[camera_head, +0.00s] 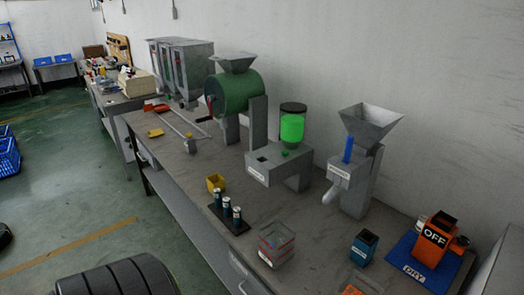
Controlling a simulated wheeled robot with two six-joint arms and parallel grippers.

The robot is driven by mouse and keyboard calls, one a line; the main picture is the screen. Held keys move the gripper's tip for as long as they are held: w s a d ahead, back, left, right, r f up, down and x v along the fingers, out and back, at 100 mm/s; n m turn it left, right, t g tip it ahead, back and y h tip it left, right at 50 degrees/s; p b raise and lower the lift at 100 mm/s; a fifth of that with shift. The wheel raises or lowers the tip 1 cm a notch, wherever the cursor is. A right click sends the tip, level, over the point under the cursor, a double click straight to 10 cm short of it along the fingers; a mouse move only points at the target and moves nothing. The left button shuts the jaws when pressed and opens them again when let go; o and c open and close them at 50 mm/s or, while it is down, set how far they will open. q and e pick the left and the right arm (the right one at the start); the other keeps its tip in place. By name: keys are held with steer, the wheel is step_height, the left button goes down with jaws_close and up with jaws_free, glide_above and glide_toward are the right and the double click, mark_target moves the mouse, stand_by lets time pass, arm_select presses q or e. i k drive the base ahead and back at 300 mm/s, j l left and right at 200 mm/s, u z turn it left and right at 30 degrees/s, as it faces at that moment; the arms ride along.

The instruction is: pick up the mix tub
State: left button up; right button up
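No label that I can read marks the mix tub. A clear square tub (277,246) with a red band and a small white label stands near the front edge of the bench. I cannot tell for certain which of these is the mix tub. A teal square container (364,248) stands to the right of the clear tub. Neither of my grippers is in view, so nothing is seen holding any tub.
The long grey bench (205,247) carries a grey dispenser (278,165) with a green-filled jar, a funnel machine (357,165) and a green drum machine (237,90). An orange box marked OFF (433,241) stands on a blue mat marked DRY (412,270). Bench around the clear tub is mostly bare.

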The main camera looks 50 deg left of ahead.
mark_target(276, 237)
steer(key=u, duration=1.45)
